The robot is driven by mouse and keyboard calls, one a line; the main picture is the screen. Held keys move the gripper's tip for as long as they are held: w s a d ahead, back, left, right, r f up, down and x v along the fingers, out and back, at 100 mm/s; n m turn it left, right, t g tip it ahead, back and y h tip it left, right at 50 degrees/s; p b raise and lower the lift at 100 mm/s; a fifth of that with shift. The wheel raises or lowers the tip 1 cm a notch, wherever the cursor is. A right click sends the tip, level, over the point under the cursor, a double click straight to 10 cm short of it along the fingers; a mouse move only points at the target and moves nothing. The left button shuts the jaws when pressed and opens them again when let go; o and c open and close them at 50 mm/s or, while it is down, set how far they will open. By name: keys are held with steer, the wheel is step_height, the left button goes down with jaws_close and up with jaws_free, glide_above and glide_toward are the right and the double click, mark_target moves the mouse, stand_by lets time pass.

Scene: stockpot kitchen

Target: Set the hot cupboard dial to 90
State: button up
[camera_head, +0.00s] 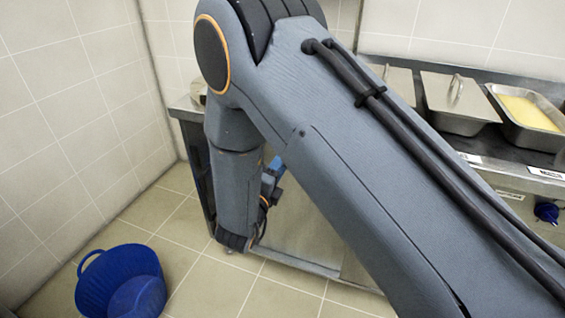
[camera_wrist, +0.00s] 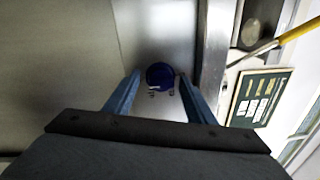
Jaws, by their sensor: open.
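In the head view a blue dial (camera_head: 546,212) shows on the hot cupboard (camera_head: 500,180) front at the right. I cannot tell whether it is the same dial. My gripper shows there only as a bit of blue (camera_head: 276,164) behind my arm. The dial's setting is too small to read.
Steel food pans (camera_head: 459,104) stand on the cupboard top, one with yellow food (camera_head: 528,112). A blue tub (camera_head: 121,283) stands on the tiled floor at the lower left. In the wrist view, a dark green board (camera_wrist: 257,98) and a yellow bar (camera_wrist: 285,38) show at the right.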

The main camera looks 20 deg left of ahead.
steer(key=shift+s, duration=0.1)
steer(key=s, duration=0.7)
steer(key=shift+s+a+f, duration=0.25)
steer(key=shift+a, duration=0.2)
